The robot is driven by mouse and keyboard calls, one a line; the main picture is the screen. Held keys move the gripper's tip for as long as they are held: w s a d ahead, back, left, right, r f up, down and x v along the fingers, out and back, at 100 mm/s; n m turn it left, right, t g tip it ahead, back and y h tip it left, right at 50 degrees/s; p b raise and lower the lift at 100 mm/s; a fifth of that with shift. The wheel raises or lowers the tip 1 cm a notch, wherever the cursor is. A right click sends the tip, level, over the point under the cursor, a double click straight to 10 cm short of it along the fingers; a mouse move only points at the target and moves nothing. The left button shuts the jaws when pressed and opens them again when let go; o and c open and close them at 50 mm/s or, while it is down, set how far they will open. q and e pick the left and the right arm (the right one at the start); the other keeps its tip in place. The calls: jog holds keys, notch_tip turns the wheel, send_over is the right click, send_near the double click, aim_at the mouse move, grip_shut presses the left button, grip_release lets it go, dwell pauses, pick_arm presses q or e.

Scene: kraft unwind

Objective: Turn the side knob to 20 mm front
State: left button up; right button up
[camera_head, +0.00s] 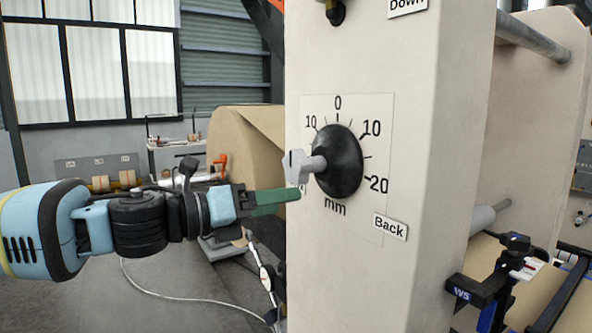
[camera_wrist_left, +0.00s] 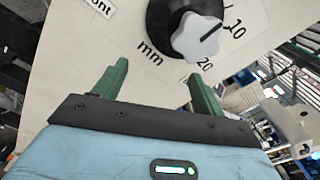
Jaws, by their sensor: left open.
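The side knob is a black disc (camera_head: 343,162) with a pale grey lobed handle (camera_head: 298,166), mounted on a cream panel. Its scale reads 0 at the top, with 10 and 20 on the right near the "Back" label (camera_head: 389,227). The handle's dark mark points roughly up toward 0; the exact reading is unclear. The left-hand 20 is mostly hidden. The handle also shows in the left wrist view (camera_wrist_left: 196,42), beyond the fingertips. My left gripper (camera_head: 296,195) is open and empty, just below and apart from the handle; its green fingers are spread (camera_wrist_left: 155,78).
The cream panel (camera_head: 395,285) is a broad flat face beside my gripper. A label ending in "ont" (camera_wrist_left: 101,6) is cut off in the wrist view. A large brown roll (camera_head: 243,150) stands behind. A black bracket marked W5 (camera_head: 463,293) is at lower right.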

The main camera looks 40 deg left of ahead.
aim_at(290, 168)
pick_arm(q)
jog(key=s+r+m+y, duration=0.1)
jog(key=s+r+m, duration=0.1)
jog(key=r, duration=0.4)
jog(key=shift+s+a+m+t, duration=0.4)
jog(key=shift+s, duration=0.35)
jog(key=shift+f, duration=0.1)
jog(key=shift+b+x, duration=0.4)
jog(key=shift+x, duration=0.55)
jog(key=b+x, duration=0.1)
jog(key=x, duration=0.2)
jog(key=shift+w+f, duration=0.2)
jog(key=shift+b+x, duration=0.45)
jog(key=shift+x, duration=0.5)
jog(key=shift+w+d+r, duration=0.15)
jog(key=shift+w+r, duration=0.05)
jog(key=shift+w, duration=0.1)
pick_arm(e)
jog(key=shift+g, duration=0.4)
jog(key=s+f, duration=0.1)
jog(key=f, duration=0.1)
jog(key=s+f, duration=0.1)
jog(key=shift+s+a+f, duration=0.25)
jog(key=shift+s+f, duration=0.1)
jog(key=shift+f, duration=0.05)
pick_arm(q)
jog(key=shift+c, duration=0.2)
jog(key=c, duration=0.9)
pick_arm(e)
jog(key=shift+d, duration=0.1)
